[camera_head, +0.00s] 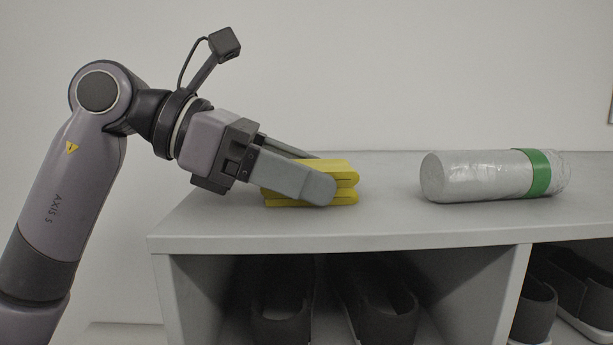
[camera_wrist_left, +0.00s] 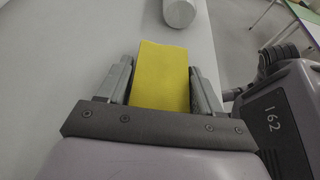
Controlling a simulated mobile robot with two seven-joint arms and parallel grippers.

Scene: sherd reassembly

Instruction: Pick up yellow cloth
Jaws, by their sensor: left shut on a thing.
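A folded yellow cloth (camera_head: 345,182) lies on top of the grey shelf unit, near its left end. My left gripper (camera_head: 322,180) comes in from the left and is shut on the cloth, with one finger in front of it and one behind. In the left wrist view the yellow cloth (camera_wrist_left: 162,75) sits between the two fingers of my left gripper (camera_wrist_left: 163,82). The near finger hides part of the cloth in the head view. The cloth appears to rest on or very close to the shelf top. My right gripper is not in view.
A grey cylinder with a green band (camera_head: 490,175) lies on the shelf top (camera_head: 400,222) to the right of the cloth. Its end also shows in the left wrist view (camera_wrist_left: 179,13). Dark shoes (camera_head: 375,300) stand in the compartments below. The shelf top between cloth and cylinder is clear.

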